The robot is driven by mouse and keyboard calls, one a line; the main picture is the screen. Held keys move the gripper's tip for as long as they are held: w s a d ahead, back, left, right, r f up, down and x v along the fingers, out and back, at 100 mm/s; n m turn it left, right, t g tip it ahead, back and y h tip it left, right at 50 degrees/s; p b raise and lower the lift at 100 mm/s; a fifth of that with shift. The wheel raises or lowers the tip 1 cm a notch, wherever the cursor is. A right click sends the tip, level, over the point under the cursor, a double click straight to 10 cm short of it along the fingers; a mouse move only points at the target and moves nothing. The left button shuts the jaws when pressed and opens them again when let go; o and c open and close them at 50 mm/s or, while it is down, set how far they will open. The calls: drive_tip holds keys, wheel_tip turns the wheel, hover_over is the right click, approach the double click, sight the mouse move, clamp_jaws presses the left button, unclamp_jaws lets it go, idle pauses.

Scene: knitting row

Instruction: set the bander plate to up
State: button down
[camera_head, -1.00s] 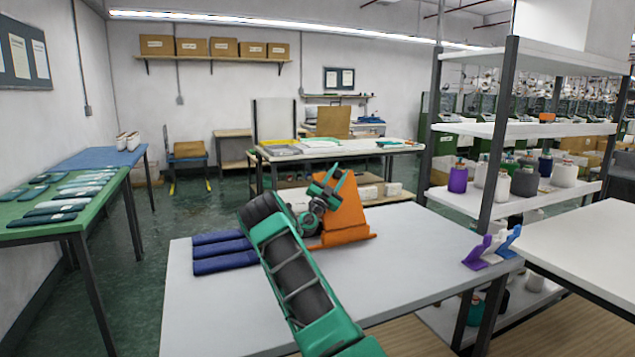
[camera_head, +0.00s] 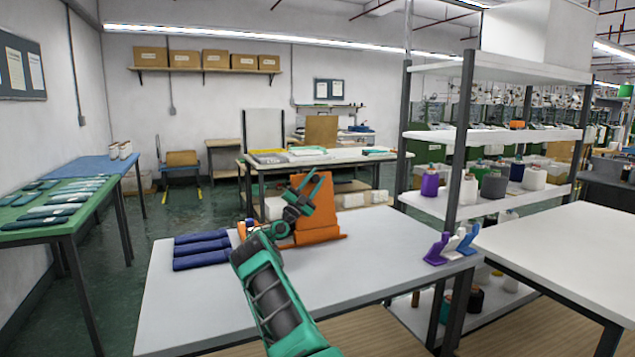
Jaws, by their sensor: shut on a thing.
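The orange bander plate (camera_head: 322,218) stands steeply tilted on its low orange base, on the near white-topped bench (camera_head: 380,262). My gripper (camera_head: 312,186) is at the plate's upper left side, its green fingers pointing up. It is shut on the plate, though the exact contact is hard to make out. My gripper and wrist hide the plate's left part.
Three dark blue folded pieces (camera_head: 202,250) lie left of the plate. Purple, white and blue stands (camera_head: 450,243) stand at the bench's right end. A shelf rack (camera_head: 490,135) with yarn cones rises behind them. The bench front is clear.

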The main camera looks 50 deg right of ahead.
drive_tip(key=shift+w+a+f, duration=0.15)
drive_tip(key=shift+w+f, duration=0.2)
drive_tip(key=c, duration=1.3)
unclamp_jaws()
drive_tip(key=shift+t, duration=0.4)
drive_tip(key=shift+c, duration=0.2)
drive_tip(key=shift+s+r, duration=0.15)
drive_tip(key=shift+s, duration=0.05)
drive_tip(key=shift+d+r, duration=0.2)
drive_tip(key=shift+r, duration=0.3)
wheel_tip(320, 180, up, 3)
drive_tip(key=shift+w+f, duration=0.1)
drive_tip(key=shift+w, duration=0.05)
drive_tip(key=w+a+r, duration=0.2)
drive_tip(key=a+r, duration=0.5)
drive_tip(key=a, duration=0.4)
drive_tip(key=shift+a, duration=0.3)
